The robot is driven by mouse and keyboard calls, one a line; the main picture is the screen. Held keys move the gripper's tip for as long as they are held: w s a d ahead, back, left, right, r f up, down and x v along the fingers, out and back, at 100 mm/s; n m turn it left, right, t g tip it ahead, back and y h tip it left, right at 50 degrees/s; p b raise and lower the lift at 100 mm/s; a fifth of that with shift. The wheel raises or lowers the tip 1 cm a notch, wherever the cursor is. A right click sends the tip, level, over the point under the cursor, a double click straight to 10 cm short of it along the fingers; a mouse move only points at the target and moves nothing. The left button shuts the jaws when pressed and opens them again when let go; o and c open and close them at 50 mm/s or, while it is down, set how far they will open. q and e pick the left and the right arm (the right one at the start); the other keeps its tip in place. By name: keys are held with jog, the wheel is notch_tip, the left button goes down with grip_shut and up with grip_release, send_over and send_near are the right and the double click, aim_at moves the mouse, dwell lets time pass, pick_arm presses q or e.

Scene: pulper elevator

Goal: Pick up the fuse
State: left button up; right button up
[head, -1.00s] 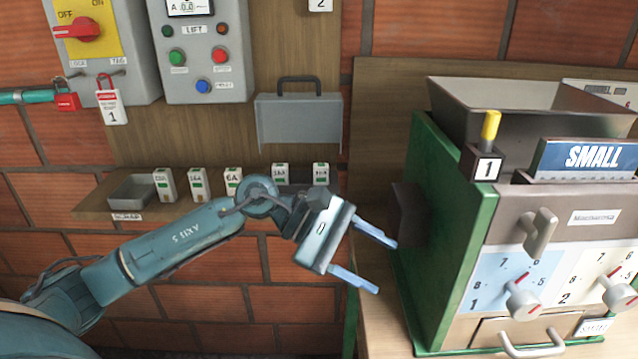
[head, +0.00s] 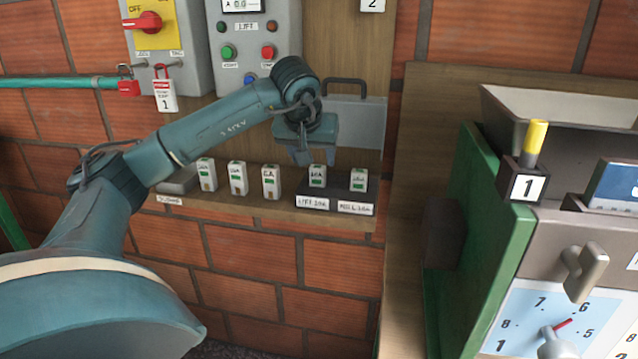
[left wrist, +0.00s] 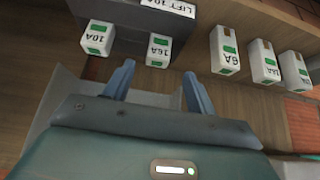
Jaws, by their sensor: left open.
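Two white fuses with green labels stand in a dark holder block (head: 336,202) on the wall shelf: a left fuse (head: 317,176) and a right fuse (head: 359,180). In the left wrist view they read 16A (left wrist: 159,50) and 10A (left wrist: 97,37). Three loose fuses stand left of the block, the nearest marked 6A (head: 271,182). My left gripper (head: 315,158) is open and empty, pointing down just above the 16A fuse. In the left wrist view that fuse shows beyond and between the fingertips (left wrist: 158,68). My right gripper is out of view.
A scrap tray (head: 178,182) sits at the shelf's left end. The lift control box (head: 255,50) is above. A green machine (head: 495,225) stands at the right.

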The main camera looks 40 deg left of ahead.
aim_at(317, 168)
pick_arm(q)
jog(key=x, duration=0.6)
jog(key=shift+w+d+f+p, duration=0.1)
jog(key=shift+w+f+p, duration=0.1)
jog(key=shift+f+p, duration=0.1)
jog(key=c, duration=1.1)
